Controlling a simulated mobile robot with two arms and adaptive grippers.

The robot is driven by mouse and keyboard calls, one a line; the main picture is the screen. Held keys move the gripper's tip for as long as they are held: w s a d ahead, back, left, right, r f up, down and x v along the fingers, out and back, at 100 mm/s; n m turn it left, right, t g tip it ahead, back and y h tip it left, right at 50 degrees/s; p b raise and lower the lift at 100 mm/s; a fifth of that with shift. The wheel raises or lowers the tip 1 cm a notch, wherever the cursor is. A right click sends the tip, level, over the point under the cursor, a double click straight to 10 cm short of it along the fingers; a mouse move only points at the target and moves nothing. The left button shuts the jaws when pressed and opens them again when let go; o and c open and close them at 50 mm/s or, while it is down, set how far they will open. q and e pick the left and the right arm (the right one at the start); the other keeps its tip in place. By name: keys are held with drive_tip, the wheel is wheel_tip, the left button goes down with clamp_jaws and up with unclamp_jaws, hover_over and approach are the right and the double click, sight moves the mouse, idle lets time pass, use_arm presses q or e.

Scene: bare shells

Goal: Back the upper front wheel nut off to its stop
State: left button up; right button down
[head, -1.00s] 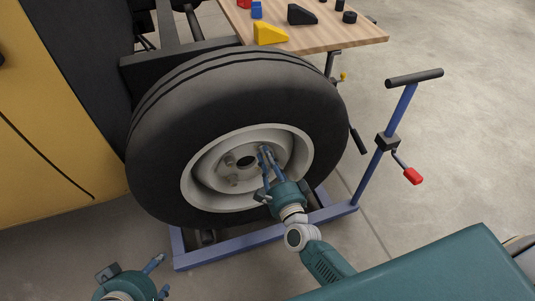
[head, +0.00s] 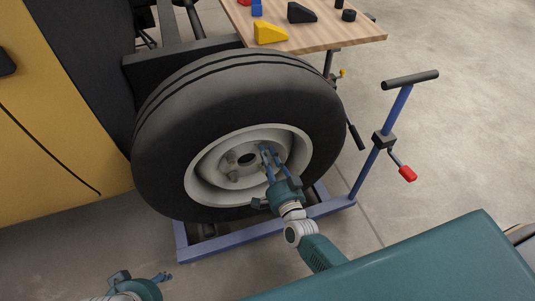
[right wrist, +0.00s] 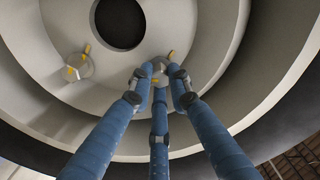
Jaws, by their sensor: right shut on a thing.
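The black-tyred wheel (head: 170,150) stands upright with a pale rim and a dark centre hole. My right gripper (head: 267,152) reaches the hub right of that hole. In the right wrist view its three blue fingers (right wrist: 160,80) are closed around a wheel nut (right wrist: 159,70), whose small yellow mark shows beside the fingertips. The fingers hide most of this nut. A second nut (right wrist: 78,68) with yellow marks stands free to the left. In the head view two free nuts show left of the hole, an upper one (head: 231,157) and a lower one (head: 233,176). My left gripper (head: 160,277) is low at the left, away from the wheel.
A blue wheel dolly (head: 225,243) sits under the wheel, its upright handle (head: 396,105) and red-gripped crank (head: 407,173) at the right. A wooden table (head: 335,35) with a yellow wedge (head: 269,32) and a black wedge (head: 300,13) stands behind. The yellow body panel (head: 60,130) fills the left.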

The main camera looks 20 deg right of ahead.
drive_tip(key=shift+a+f, duration=0.15)
drive_tip(key=shift+a, duration=0.2)
drive_tip(key=c, duration=1.6)
unclamp_jaws()
drive_tip(key=shift+d, duration=0.1)
drive_tip(key=s, duration=1.2)
drive_tip(key=shift+d, duration=0.15)
